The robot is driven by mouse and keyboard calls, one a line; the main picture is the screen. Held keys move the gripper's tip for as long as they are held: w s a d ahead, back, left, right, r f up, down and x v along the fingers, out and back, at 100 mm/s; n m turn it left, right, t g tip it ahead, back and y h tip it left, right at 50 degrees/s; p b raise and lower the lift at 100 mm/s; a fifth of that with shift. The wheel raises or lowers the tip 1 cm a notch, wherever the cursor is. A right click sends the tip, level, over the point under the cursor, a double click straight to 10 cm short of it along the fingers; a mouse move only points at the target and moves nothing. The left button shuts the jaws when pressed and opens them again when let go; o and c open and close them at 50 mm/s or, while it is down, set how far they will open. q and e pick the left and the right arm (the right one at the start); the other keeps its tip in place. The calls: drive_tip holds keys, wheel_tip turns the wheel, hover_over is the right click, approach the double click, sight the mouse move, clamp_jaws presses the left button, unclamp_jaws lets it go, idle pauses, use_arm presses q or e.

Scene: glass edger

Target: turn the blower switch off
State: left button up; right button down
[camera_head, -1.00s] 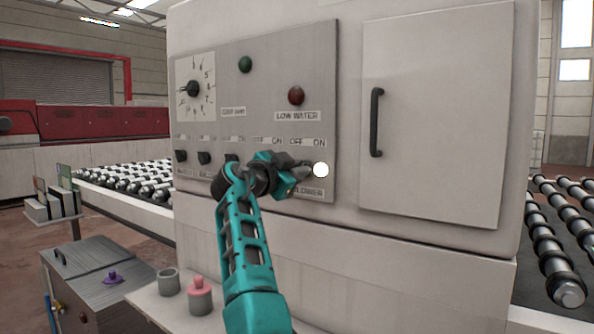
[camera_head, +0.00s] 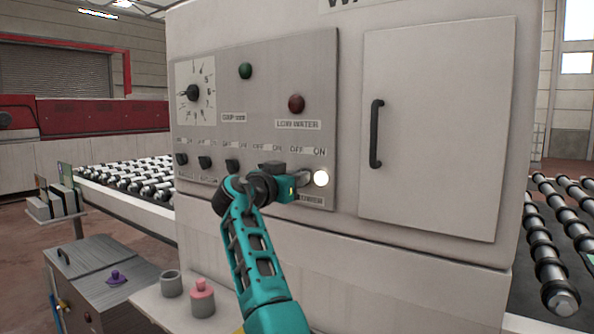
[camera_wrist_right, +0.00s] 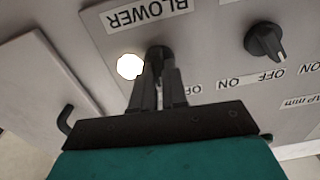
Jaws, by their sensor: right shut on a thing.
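The blower switch (camera_wrist_right: 157,52) is a small dark rotary knob on the grey control panel (camera_head: 262,130). My left gripper is not in view.
Several similar dark knobs, one nearby (camera_wrist_right: 265,42), sit in the same row. A green lamp (camera_head: 245,71), a red lamp (camera_head: 296,104) and a dial (camera_head: 193,92) are above. A cabinet door with a black handle (camera_head: 376,134) is to the right.

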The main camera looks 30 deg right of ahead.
use_arm(q)
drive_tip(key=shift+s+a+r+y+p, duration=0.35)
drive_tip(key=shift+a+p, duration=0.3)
drive_tip(key=shift+p, duration=0.55)
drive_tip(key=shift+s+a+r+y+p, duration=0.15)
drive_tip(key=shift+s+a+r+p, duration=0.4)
drive_tip(key=shift+p, duration=0.65)
use_arm(e)
drive_tip(key=shift+w+f+n, duration=0.1)
drive_tip(key=shift+n, duration=3.8)
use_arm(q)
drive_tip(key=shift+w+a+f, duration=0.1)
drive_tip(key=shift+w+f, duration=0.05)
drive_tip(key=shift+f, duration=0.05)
use_arm(e)
drive_tip(key=c, duration=1.2)
unclamp_jaws()
drive_tip(key=shift+o, duration=0.2)
use_arm(q)
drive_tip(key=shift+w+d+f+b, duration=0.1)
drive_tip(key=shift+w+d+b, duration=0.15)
drive_tip(key=shift+b, duration=0.3)
use_arm(e)
drive_tip(key=v, duration=1.3)
